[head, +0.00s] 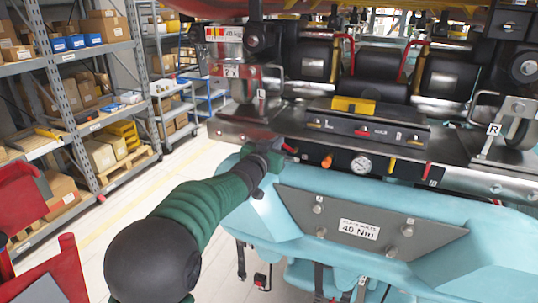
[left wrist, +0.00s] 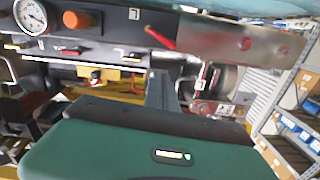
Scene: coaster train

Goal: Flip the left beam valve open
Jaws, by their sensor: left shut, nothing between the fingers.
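The left beam valve has a red lever (head: 289,148) at the left end of the dark front panel. It also shows in the left wrist view (left wrist: 160,38) as a slanted red handle beside an "L"-like mark. My left gripper (head: 274,158) is right beside this lever, shut and empty. In the left wrist view the gripper's fingers (left wrist: 161,88) point towards the panel, with the red lever just beyond the tips. I cannot tell whether they touch. My right gripper is not in view.
The panel also carries an orange knob (head: 327,161), a round gauge (head: 361,165), a yellow lever (head: 391,166) and another red lever (head: 428,171). A light-blue beam (head: 250,210) juts out below. Shelves with boxes (head: 75,75) stand at left. Open floor (head: 150,190) lies between.

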